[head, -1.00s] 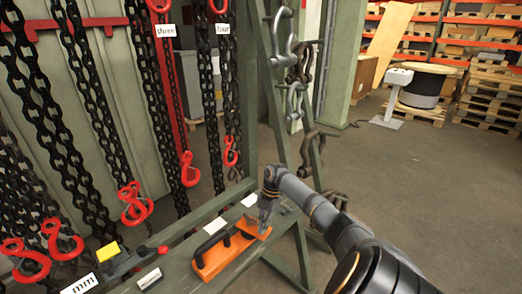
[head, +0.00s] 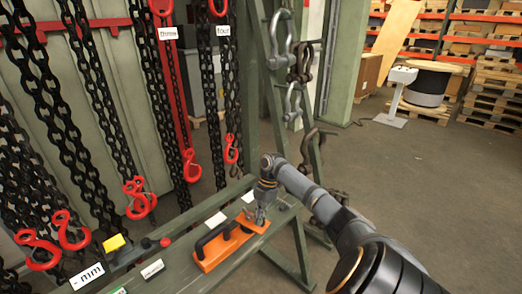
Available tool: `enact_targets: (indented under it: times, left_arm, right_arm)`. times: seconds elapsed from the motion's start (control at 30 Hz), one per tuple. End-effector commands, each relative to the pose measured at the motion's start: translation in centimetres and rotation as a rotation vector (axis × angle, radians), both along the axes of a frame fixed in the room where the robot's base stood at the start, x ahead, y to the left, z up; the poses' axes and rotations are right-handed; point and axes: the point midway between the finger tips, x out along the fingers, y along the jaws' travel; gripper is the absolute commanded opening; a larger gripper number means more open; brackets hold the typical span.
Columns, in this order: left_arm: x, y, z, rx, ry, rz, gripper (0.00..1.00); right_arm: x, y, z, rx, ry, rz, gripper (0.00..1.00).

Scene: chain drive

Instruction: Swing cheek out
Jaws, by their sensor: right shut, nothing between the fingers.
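An orange tool (head: 216,253) with a black handle (head: 212,235) lies on the green bench rail, below the centre of the head view. This may be the part with the cheek, but I cannot make out a separate cheek. My right gripper (head: 258,220) points down at the tool's right end. Its fingers are shut with nothing between them, and they are at or just above the orange surface; I cannot tell whether they touch. The gripper hides part of that end. My left gripper is not in view.
Black chains with red hooks (head: 192,166) hang behind the bench on the left. A yellow block (head: 114,243), a red knob (head: 165,242) and white labels (head: 215,219) lie along the rail (head: 183,274). Shackles (head: 293,103) hang on the green post. Open floor lies right.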

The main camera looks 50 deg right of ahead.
Motion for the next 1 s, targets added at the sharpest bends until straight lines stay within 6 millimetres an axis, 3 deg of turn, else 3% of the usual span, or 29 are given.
enact_targets:
  times: [0.2,0.33,1.0]
  left_arm:
    - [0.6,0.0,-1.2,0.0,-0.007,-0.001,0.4]
    - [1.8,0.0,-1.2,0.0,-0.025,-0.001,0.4]
    - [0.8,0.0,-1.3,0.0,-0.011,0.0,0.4]
  right_arm:
    - [0.4,-1.3,3.6,-0.001,-0.002,0.0,0.0]
    - [0.4,-1.7,4.8,0.0,0.0,0.0,0.0]
    - [0.4,-1.7,5.0,0.0,0.002,0.0,0.0]
